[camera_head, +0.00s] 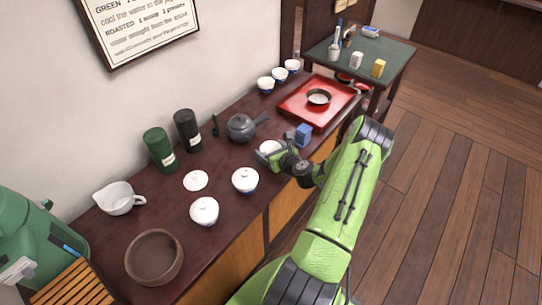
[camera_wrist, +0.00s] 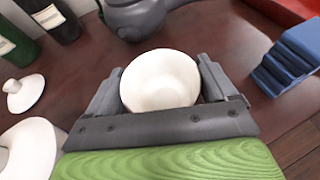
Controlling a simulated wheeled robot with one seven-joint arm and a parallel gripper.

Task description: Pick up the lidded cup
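My gripper (camera_wrist: 160,75) is around another white cup (camera_wrist: 160,82), with one finger at each side. No lid knob shows on this cup. The fingers look close to its sides, but I cannot tell whether they press on it. In the head view my gripper (camera_head: 270,156) partly hides this cup.
A dark teapot (camera_head: 241,127) stands just beyond my gripper, and a blue block-like thing (camera_head: 303,135) is to its right. A red tray (camera_head: 318,110) with a bowl, two dark canisters (camera_head: 187,130), a white pitcher (camera_head: 118,198) and a brown bowl (camera_head: 154,257) share the counter.

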